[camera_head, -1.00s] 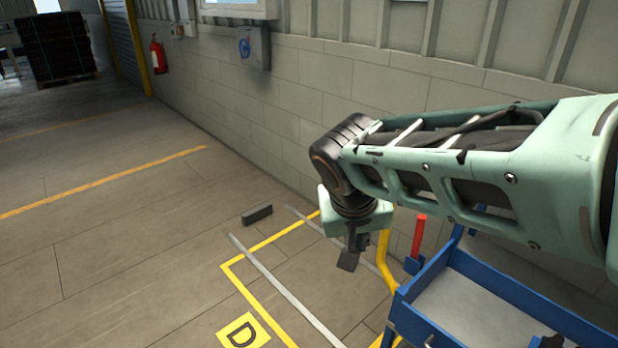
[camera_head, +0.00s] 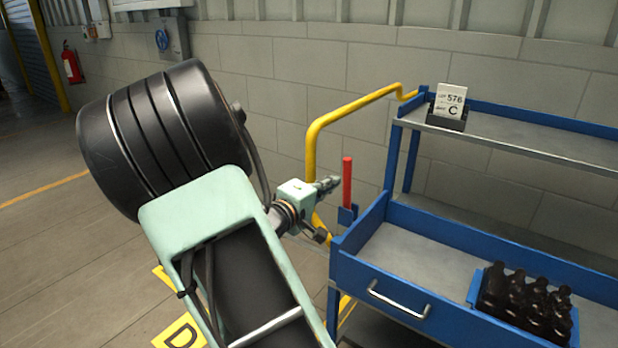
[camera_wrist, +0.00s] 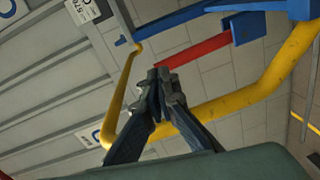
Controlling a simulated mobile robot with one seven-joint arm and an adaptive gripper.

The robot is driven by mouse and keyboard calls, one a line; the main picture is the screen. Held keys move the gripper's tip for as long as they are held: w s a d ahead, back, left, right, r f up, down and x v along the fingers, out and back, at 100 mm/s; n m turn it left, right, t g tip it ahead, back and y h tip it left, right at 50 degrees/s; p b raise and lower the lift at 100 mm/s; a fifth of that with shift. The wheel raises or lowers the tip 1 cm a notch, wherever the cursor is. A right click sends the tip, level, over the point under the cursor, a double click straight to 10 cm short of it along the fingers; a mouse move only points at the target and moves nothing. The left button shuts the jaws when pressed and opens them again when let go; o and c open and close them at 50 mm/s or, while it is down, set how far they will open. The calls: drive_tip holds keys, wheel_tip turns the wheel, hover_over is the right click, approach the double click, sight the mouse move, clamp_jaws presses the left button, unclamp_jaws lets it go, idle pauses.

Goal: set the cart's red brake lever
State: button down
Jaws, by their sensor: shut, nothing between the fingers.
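The red brake lever (camera_head: 347,182) stands upright from a blue bracket (camera_head: 346,215) at the left end of the blue cart (camera_head: 365,283). My gripper (camera_head: 330,183) is shut and empty, just left of the lever's upper part in the head view, with its fingers pointing toward it. In the wrist view, the shut fingertips (camera_wrist: 160,76) are close to the free end of the red lever (camera_wrist: 196,48); I cannot tell whether they touch it. The lever's blue bracket (camera_wrist: 247,26) also shows there.
The cart's yellow handle (camera_head: 314,135) curves around behind my gripper and the lever. A blue crate (camera_head: 470,290) of dark bottles (camera_head: 525,300) sits on the cart's lower shelf. A card marked 576 C (camera_head: 450,101) stands on the top shelf. A wall (camera_head: 270,75) is behind.

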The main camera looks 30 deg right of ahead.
sight(347, 186)
drive_tip(key=w+d+f+n+t+b, duration=0.2)
drive_tip(key=w+d+f+n+b, duration=0.1)
drive_tip(key=w+d, duration=0.5)
drive_tip(key=shift+w+f, duration=0.35)
drive_tip(key=shift+s, duration=0.15)
